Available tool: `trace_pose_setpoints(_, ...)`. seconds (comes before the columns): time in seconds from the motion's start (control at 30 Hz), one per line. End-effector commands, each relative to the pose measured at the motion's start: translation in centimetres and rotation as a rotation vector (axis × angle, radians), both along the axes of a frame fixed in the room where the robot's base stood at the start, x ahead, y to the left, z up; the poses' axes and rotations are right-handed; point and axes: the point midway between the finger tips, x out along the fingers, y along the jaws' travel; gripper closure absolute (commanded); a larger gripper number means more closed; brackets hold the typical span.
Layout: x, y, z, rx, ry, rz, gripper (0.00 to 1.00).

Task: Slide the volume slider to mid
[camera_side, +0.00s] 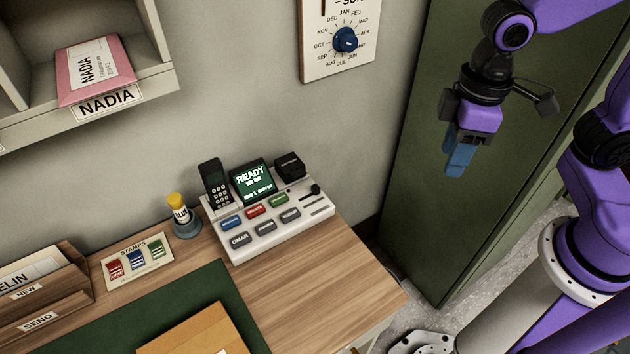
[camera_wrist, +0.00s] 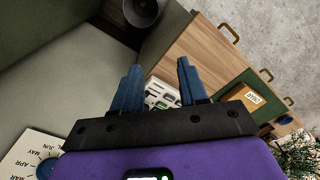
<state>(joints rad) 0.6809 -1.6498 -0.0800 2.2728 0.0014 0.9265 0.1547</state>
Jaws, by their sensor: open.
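The volume slider (camera_side: 315,189) is a small dark knob at the right end of a white desk console (camera_side: 280,237). Its exact place along its track is too small to tell. The console stands on the wooden desk and also shows in the wrist view (camera_wrist: 160,92), beyond and between my fingers, where the slider cannot be made out. My gripper (camera_side: 457,160) has blue fingers and hangs in the air to the right of and above the console, in front of a green cabinet. In the wrist view the fingers (camera_wrist: 158,90) are apart with nothing between them.
The console carries a handset (camera_side: 216,184), a lit READY screen (camera_side: 252,180), a black box (camera_side: 290,166) and several coloured buttons. A yellow-topped stamp (camera_side: 180,208) stands left of it. A dial panel (camera_side: 322,65) hangs above. The desk's right front (camera_side: 330,285) is clear.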

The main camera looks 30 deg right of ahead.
Motion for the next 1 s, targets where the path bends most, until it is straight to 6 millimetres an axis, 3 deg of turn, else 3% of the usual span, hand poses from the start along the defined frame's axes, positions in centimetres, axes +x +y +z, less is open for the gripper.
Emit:
trace_pose_setpoints(0.3, 10.4, 6.5, -1.2, -0.009, 0.010, -0.349, 0.57)
trace_pose_setpoints(0.6, 19.4, 10.0, -4.0, -0.014, 0.018, -0.664, 0.57)
trace_pose_setpoints(0.8, 22.7, 10.8, -5.4, -0.014, 0.019, -0.787, 0.57)
trace_pose_setpoints(1.0, 23.4, 10.8, -6.2, -0.015, 0.020, -0.817, 0.57)
